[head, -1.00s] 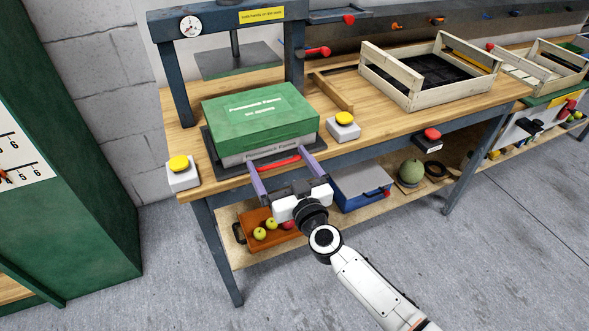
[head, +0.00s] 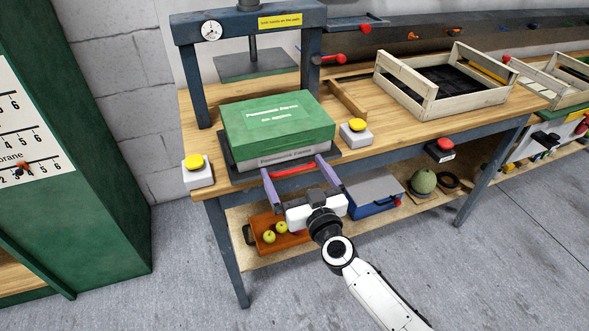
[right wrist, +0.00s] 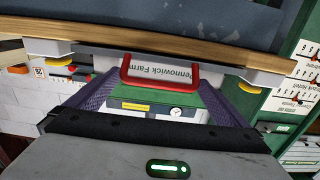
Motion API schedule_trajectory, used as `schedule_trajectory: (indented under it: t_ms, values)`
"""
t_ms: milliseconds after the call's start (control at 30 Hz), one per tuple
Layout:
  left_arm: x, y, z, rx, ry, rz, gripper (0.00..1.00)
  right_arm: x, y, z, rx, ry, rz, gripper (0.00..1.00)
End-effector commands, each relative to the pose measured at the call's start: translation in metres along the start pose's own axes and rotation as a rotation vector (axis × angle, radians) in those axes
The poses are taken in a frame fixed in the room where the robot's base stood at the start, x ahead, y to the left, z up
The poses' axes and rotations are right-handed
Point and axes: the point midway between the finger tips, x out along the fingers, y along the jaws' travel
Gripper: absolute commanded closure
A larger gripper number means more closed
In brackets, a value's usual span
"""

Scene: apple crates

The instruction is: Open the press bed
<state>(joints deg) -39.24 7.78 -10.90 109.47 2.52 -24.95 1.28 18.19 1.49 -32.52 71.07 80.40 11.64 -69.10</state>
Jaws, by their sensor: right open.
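The press (head: 312,75) is a dark blue frame with a plate hanging from its screw. Its dark bed (head: 342,153) lies at the bench front under a green-lidded box (head: 278,122) with a pale grey base. A red handle (head: 293,171) is at the bed's front edge. My right gripper (head: 293,166) is open, its purple fingers on either side of the handle. In the right wrist view the red handle (right wrist: 160,84) sits between the spread fingers, with a visible gap on each side. My left gripper is not in view.
Yellow buttons on white blocks flank the bed, one left (head: 197,171) and one right (head: 356,132). A wooden crate (head: 430,105) stands further right. The lower shelf holds an orange tray (head: 262,222) with apples and a blue box (head: 374,207). The floor in front is clear.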

Motion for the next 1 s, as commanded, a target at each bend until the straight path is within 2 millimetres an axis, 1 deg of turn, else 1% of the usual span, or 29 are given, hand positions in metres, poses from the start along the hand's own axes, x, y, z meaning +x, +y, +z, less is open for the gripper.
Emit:
schedule_trajectory:
  t_ms: [133,300,400,500,667,1000]
  values:
    - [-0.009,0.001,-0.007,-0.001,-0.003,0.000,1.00,-0.024,0.000,-0.002,0.002,-0.004,0.000,0.00]
    - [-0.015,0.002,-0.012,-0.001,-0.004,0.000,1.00,-0.059,0.000,-0.001,0.001,-0.004,0.000,0.00]
    - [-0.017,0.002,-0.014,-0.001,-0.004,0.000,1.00,-0.077,0.000,-0.001,0.000,-0.003,0.000,0.00]
    - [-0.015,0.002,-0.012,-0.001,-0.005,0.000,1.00,-0.088,0.000,0.001,0.000,-0.002,-0.001,0.00]
    - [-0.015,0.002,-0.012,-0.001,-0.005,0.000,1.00,-0.097,0.000,0.000,0.000,-0.001,0.000,0.00]
    - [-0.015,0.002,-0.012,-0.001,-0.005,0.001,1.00,-0.097,0.000,0.000,0.000,0.000,0.000,0.00]
